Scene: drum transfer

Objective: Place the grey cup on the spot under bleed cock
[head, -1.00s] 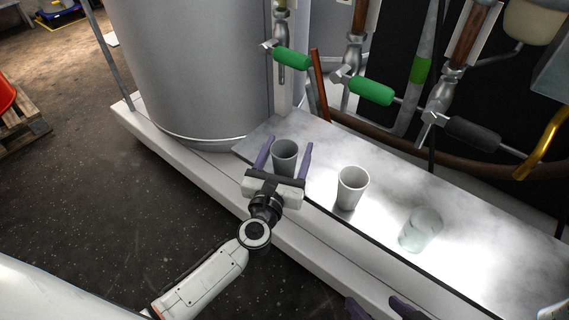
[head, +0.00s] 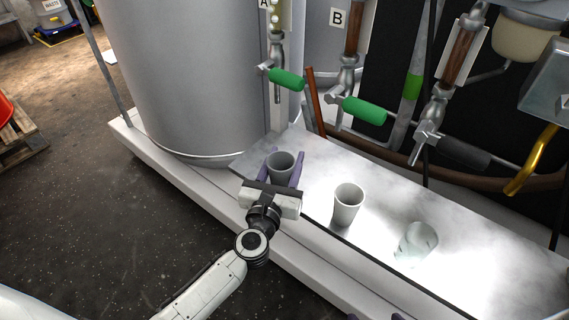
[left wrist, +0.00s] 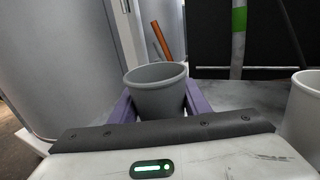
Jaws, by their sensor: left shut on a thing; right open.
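The grey cup (head: 280,170) stands upright at the left end of the metal shelf, with its open rim up. My left gripper (head: 281,167) is shut on the grey cup, one purple finger on each side. The left wrist view shows the grey cup (left wrist: 157,95) between the fingers; its base is hidden behind the gripper body. Valves with green handles (head: 286,79) and a black handle (head: 459,150) hang above the shelf; I cannot tell which is the bleed cock. No marked spot is clear. Only the fingertips of my right gripper (head: 375,318) show, apart, at the bottom edge.
A white cup (head: 348,206) and a clear glass (head: 416,243) stand on the metal shelf (head: 480,262) right of the grey cup. A large grey drum (head: 190,80) stands behind left. A brown rod (head: 316,100) leans behind the shelf.

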